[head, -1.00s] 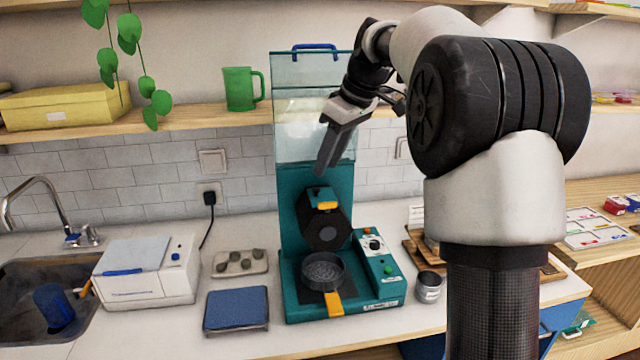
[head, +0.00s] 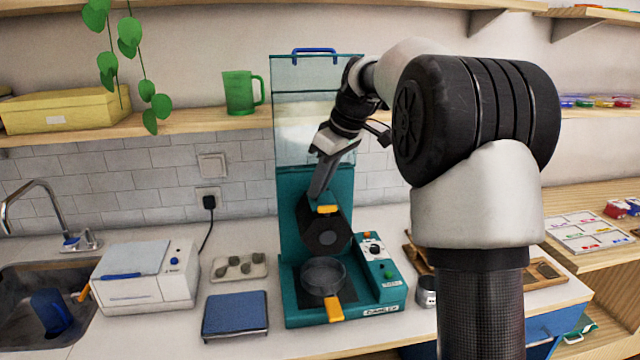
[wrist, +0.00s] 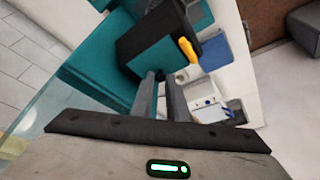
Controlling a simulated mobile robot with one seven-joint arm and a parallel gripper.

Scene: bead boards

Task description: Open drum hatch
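The drum (head: 322,236) is a dark, many-sided body on a teal machine (head: 293,200). A yellow handle (head: 327,209) sits on its upper edge, by a teal hatch panel that shows better in the wrist view (wrist: 150,55). The hatch looks closed. My gripper (head: 318,196) points down just above the drum, close to the yellow handle. In the wrist view its two fingers (wrist: 161,78) show a narrow gap with nothing held between them. The yellow handle (wrist: 188,50) lies to the right of the fingertips there. I cannot tell whether a finger touches the drum.
A clear panel (head: 300,90) rises behind the drum. Below it sits a round pan (head: 323,274) with a yellow handle. A control box (head: 378,270) stands right. A blue scale (head: 235,312), a stone tray (head: 238,266) and a white device (head: 147,275) stand left.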

